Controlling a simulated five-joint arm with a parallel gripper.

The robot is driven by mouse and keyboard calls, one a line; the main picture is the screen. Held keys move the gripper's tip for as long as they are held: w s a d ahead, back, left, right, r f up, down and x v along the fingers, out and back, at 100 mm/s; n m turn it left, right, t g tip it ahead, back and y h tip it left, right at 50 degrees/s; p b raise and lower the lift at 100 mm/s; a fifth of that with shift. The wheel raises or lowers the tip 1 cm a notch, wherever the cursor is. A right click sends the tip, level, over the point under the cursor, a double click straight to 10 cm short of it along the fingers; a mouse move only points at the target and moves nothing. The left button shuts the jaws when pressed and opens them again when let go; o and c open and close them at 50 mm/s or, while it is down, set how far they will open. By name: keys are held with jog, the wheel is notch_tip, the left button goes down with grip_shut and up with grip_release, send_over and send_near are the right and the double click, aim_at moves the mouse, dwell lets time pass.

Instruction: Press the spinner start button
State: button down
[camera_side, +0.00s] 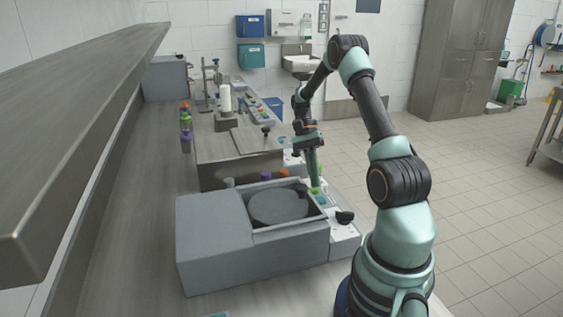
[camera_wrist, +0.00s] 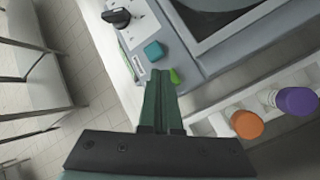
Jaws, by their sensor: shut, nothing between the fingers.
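The spinner is a grey box (camera_side: 225,240) with a dark round disc (camera_side: 278,206) in its open bay. Its control panel lies along the right side. In the wrist view, a green button (camera_wrist: 175,76) and a teal square button (camera_wrist: 153,51) sit on the panel (camera_wrist: 138,36). My gripper (camera_wrist: 160,76) is shut and empty, with its green fingertips right beside the green button, partly hiding it. I cannot tell whether they touch it. In the side view, my gripper (camera_side: 316,186) points down at the panel's far end, near the teal button (camera_side: 322,200).
A black knob (camera_side: 344,217) stands at the panel's near end; it also shows in the wrist view (camera_wrist: 117,18). An orange cap (camera_wrist: 246,124) and a purple cap (camera_wrist: 297,101) sit in a rack beside the spinner. A metal shelf (camera_side: 75,110) overhangs the bench at left.

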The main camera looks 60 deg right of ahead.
jog(key=shift+r, duration=0.45)
jog(key=shift+r, duration=2.5)
jog(key=shift+w+a+r, duration=0.1)
jog(key=shift+a, duration=0.05)
jog(key=w+a+r+n+h, duration=0.1)
jog(key=a, duration=0.1)
jog(key=w+a+r+n+t+h, duration=0.1)
jog(key=a+r, duration=0.1)
jog(key=w+a+r+n+h, duration=0.1)
jog(key=a+n, duration=0.1)
jog(key=shift+w+r+t, duration=0.3)
jog(key=shift+w+r, duration=0.05)
jog(key=a+r+n+t+h, duration=0.1)
jog(key=a+r+n+t, duration=0.2)
jog(key=a+n, duration=0.3)
jog(key=a+r+n+t+h, duration=0.1)
jog(key=a+n+t, duration=0.5)
jog(key=a, duration=0.8)
jog(key=shift+r+n, duration=0.5)
jog(key=shift+r, duration=0.4)
